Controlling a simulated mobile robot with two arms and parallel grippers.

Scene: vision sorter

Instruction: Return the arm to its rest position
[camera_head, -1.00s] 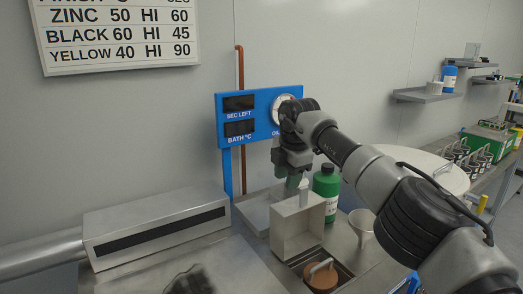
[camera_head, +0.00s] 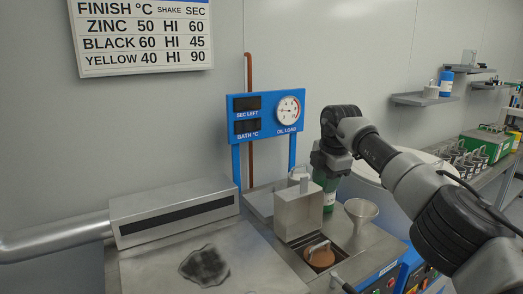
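My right arm reaches in from the right, and its gripper (camera_head: 328,178) hangs downward in front of the green bottle (camera_head: 329,197), to the right of the metal box-like cover (camera_head: 299,212). I cannot make out the fingertips against the dark green bottle, so whether it is open or shut does not show. No object is clearly visible in it. My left gripper is not in view.
A blue gauge panel (camera_head: 244,127) stands behind. A funnel (camera_head: 361,214) and a brown lid with a handle (camera_head: 320,256) are close below the arm. A dark patch (camera_head: 204,266) lies on the left bench top. Shelves (camera_head: 424,99) are at the right.

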